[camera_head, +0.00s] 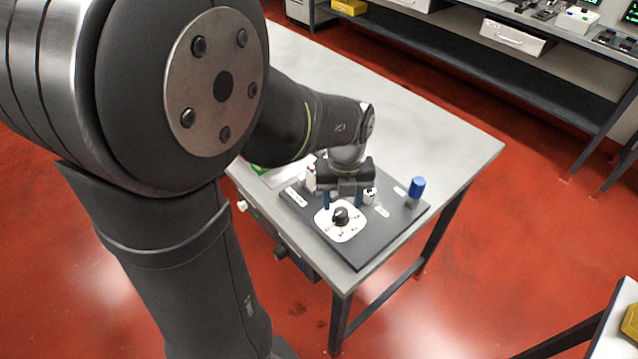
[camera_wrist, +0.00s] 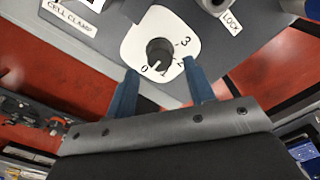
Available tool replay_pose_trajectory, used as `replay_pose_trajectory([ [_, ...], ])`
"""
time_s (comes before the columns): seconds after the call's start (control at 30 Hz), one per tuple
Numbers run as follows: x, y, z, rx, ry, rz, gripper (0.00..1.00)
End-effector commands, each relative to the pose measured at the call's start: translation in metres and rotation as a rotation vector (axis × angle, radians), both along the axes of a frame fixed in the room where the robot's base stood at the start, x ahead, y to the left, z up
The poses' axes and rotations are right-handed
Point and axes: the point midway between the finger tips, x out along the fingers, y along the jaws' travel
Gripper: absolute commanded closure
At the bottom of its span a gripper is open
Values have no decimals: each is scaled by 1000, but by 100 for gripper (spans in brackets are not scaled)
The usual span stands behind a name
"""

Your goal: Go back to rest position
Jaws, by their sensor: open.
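My gripper (camera_head: 342,199) is over the dark board (camera_head: 354,247) on the table, close to a white dial plate with a black knob (camera_head: 341,216). In the wrist view, its two blue fingers (camera_wrist: 162,92) are apart with nothing between them, and the knob (camera_wrist: 160,54) lies just beyond the fingertips. The knob's white mark points toward the lower left, near the "0". I cannot tell the exact height of the fingertips above the plate.
A blue cylinder (camera_head: 417,186) stands at the board's right, and a white cylinder (camera_head: 369,196) stands near my gripper. A red-and-white part (camera_head: 311,178) is left of it. The far right of the grey table (camera_head: 440,135) is clear. A shelf bench (camera_head: 480,60) stands behind.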

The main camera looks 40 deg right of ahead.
Motion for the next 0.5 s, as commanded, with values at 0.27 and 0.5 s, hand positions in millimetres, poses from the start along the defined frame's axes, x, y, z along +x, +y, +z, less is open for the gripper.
replay_pose_trajectory([
  [0.27,0,0,-1,1,1,0,51],
  [0.5,0,1,-24,4,2,0,51],
])
